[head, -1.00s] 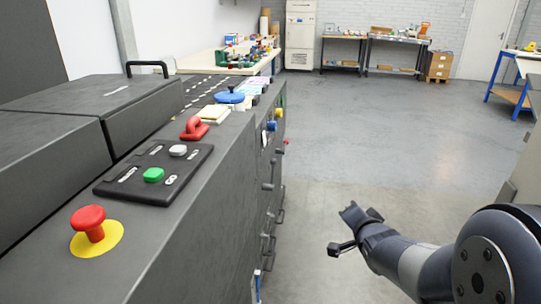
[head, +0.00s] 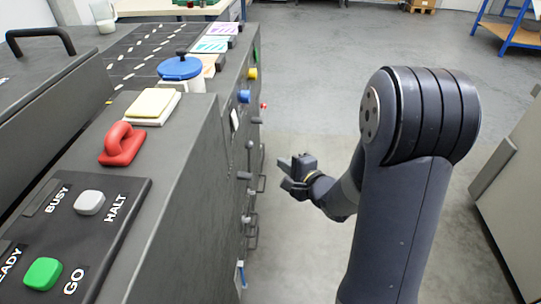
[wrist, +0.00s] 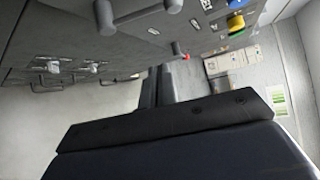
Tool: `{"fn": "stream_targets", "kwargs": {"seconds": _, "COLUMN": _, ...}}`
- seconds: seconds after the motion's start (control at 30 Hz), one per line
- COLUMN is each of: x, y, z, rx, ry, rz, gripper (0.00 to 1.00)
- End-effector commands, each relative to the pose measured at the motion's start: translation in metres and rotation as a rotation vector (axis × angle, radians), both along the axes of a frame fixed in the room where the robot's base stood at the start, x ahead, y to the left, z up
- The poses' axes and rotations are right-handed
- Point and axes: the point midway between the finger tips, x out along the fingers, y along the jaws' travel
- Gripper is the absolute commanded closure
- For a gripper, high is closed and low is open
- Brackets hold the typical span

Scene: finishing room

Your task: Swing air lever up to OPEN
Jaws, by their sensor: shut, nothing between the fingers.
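Grey levers and handles sit along the side face of the dark machine. My gripper's fingers (wrist: 157,82) are shut and empty. They are apart from the machine face in the head view, over the floor beside it.
The machine top (head: 175,145) carries a red handle (head: 122,145), a blue-lidded pot (head: 180,70), and a panel with a green GO button (head: 43,273). Blue (head: 244,96) and yellow (head: 252,74) knobs sit on its side. A grey cabinet (head: 505,210) stands at right; floor between is clear.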

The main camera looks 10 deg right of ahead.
Motion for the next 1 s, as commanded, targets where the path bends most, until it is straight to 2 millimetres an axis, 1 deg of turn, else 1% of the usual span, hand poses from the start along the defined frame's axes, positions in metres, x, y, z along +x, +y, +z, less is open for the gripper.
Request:
{"fn": "stream_targets", "kwargs": {"seconds": 0.43, "x": 0.077, "y": 0.041, "z": -0.026, "rx": -0.003, "ry": -0.002, "rz": 0.003, "gripper": 1.0}}
{"fn": "stream_targets", "kwargs": {"seconds": 0.47, "x": 0.078, "y": 0.045, "z": -0.025, "rx": -0.002, "ry": -0.003, "rz": 0.004, "gripper": 1.0}}
{"fn": "stream_targets", "kwargs": {"seconds": 0.53, "x": 0.067, "y": 0.053, "z": -0.02, "rx": -0.003, "ry": -0.003, "rz": 0.004, "gripper": 1.0}}
{"fn": "stream_targets", "kwargs": {"seconds": 0.7, "x": 0.055, "y": 0.065, "z": -0.015, "rx": -0.002, "ry": -0.001, "rz": 0.002, "gripper": 1.0}}
{"fn": "stream_targets", "kwargs": {"seconds": 1.0, "x": 0.051, "y": 0.068, "z": -0.012, "rx": -0.002, "ry": -0.002, "rz": 0.0, "gripper": 1.0}}
